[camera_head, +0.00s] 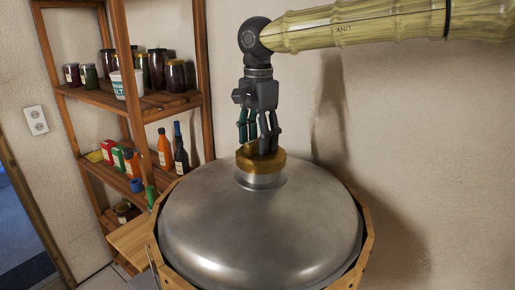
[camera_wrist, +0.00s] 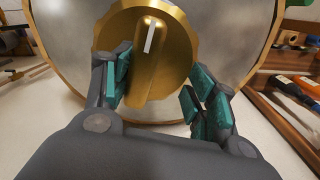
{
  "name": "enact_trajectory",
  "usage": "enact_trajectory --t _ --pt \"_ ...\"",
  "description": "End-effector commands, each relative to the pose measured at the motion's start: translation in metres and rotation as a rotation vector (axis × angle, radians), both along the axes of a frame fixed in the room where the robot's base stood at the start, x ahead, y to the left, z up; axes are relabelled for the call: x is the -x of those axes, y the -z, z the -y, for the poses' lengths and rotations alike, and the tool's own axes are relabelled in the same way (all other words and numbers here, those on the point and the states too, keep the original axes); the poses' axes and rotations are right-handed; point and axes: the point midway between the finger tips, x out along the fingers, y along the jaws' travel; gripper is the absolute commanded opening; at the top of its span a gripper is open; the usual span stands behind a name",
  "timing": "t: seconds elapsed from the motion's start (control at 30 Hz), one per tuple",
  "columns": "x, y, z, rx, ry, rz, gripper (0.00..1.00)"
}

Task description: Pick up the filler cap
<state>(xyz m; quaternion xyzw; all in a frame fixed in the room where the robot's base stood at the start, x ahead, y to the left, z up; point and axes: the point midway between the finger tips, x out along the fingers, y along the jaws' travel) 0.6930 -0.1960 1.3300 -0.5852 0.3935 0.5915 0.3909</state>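The filler cap (camera_head: 271,163) is a round brass-coloured cap with a raised grip bar. It sits on the short neck on top of a domed metal tank (camera_head: 262,227). In the wrist view the cap (camera_wrist: 178,50) fills the upper middle, with a white mark on its bar. My gripper (camera_head: 258,148) points down just above the cap. In the wrist view its teal-padded fingers (camera_wrist: 160,95) are spread, one on each side of the bar. The left finger is very near the bar; the right finger is clearly apart from it.
Wooden shelves (camera_head: 128,111) with jars and bottles stand to the left of the tank. A wooden frame (camera_head: 365,220) rings the tank. A plain wall (camera_head: 420,130) is behind and to the right. A socket (camera_head: 36,120) is on the left wall.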

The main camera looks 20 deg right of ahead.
Motion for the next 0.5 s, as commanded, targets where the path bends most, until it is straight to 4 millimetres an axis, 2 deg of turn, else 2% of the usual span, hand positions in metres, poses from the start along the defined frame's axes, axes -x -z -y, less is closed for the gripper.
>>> enact_trajectory --t 0.13,0.43,0.5 --pt "0.009 0.003 0.003 0.001 0.001 -0.001 0.46" --pt "-0.002 0.007 0.001 0.001 -0.001 -0.008 0.46" --pt "-0.003 0.008 0.000 0.000 -0.001 -0.009 0.34"
